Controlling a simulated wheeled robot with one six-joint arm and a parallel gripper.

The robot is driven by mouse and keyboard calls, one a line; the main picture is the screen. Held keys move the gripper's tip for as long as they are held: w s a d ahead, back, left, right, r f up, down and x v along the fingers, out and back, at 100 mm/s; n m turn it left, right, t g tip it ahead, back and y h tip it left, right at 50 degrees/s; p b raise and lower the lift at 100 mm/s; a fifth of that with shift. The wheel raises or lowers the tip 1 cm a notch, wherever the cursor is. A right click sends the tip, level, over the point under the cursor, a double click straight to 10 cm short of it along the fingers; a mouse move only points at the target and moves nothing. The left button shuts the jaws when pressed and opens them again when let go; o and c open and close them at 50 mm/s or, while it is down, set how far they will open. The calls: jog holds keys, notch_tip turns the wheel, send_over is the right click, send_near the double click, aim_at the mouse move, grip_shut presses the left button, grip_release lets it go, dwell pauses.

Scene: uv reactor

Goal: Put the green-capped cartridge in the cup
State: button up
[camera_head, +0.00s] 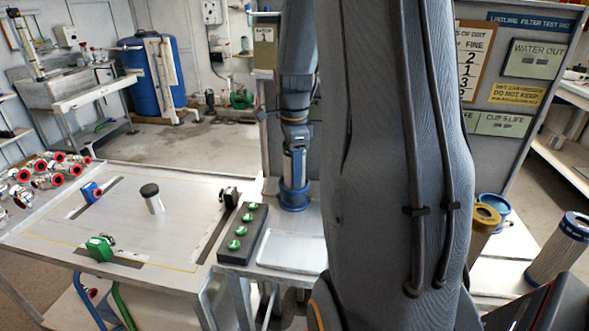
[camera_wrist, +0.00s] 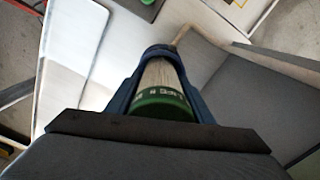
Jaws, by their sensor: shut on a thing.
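The green-capped cartridge has a green cap (camera_wrist: 162,105) with white lettering and a pale pleated body (camera_wrist: 160,76) in the wrist view. My gripper (camera_head: 295,143) is shut on it near the cap and points down. In the head view the cartridge (camera_head: 294,165) is upright, its cap hidden by my gripper. Its lower end is at the blue cup (camera_head: 293,196) on the bench, whose blue rim (camera_wrist: 160,50) shows around the far end in the wrist view. How deep it sits in the cup I cannot tell.
A strip with green buttons (camera_head: 243,232) and a white tray (camera_head: 290,250) lie close by. A dark-capped cylinder (camera_head: 152,203) stands on the left table. My arm hides the centre.

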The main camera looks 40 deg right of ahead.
jog(key=shift+f, duration=0.15)
jog(key=o, duration=1.1)
